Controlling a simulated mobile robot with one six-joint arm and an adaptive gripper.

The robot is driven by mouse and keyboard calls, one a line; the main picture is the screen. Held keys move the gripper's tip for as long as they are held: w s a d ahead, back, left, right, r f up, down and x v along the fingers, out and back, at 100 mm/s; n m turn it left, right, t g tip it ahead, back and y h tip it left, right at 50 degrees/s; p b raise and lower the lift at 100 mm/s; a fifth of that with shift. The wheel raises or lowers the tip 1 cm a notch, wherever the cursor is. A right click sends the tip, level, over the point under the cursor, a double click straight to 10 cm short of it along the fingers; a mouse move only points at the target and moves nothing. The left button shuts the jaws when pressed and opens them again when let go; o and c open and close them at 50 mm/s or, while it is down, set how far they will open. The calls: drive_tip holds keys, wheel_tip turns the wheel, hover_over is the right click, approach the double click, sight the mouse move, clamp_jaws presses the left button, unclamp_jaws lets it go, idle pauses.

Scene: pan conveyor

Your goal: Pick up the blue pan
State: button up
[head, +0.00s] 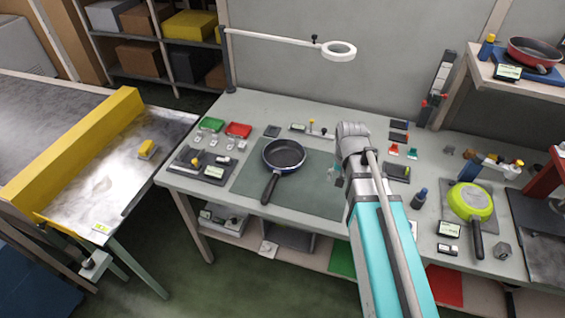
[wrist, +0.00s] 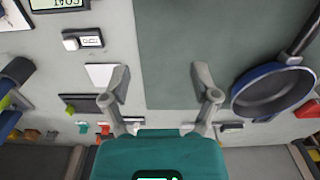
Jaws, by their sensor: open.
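The blue pan (head: 284,155) lies upright on a dark green mat (head: 320,190) on the workbench, its black handle pointing toward the front of the bench. In the wrist view the blue pan (wrist: 274,91) is at the right, its handle running to the upper right edge. My gripper (wrist: 161,87) is open, with nothing between its fingers. It hangs over the bench by the edge of the mat, to the right of the pan in the head view, where my arm mostly hides it.
A green pan (head: 470,202) lies on the bench at right, and a red pan (head: 535,50) sits on a raised shelf. A ring lamp (head: 339,50) reaches over the bench's back. Red and green trays (head: 238,130) stand behind the mat. A conveyor (head: 100,180) is at left.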

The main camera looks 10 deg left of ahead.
drive_tip(key=w+a+r+p, duration=0.2)
drive_tip(key=a+r, duration=0.1)
drive_tip(key=a, duration=1)
drive_tip(key=r+p, duration=0.1)
drive_tip(key=p, duration=0.1)
hover_over(272, 181)
drive_tip(key=shift+s+a, duration=0.1)
drive_tip(key=shift+s, duration=0.05)
drive_tip(key=shift+b, duration=0.35)
wheel_tip(272, 181, down, 9)
drive_tip(key=b, duration=0.8)
drive_tip(key=shift+r, duration=0.2)
drive_tip(key=shift+f+b, duration=0.1)
drive_tip(key=shift+b, duration=0.25)
drive_tip(key=shift+d+f+b, duration=0.2)
drive_tip(key=shift+f+b, duration=2.3)
clamp_jaws()
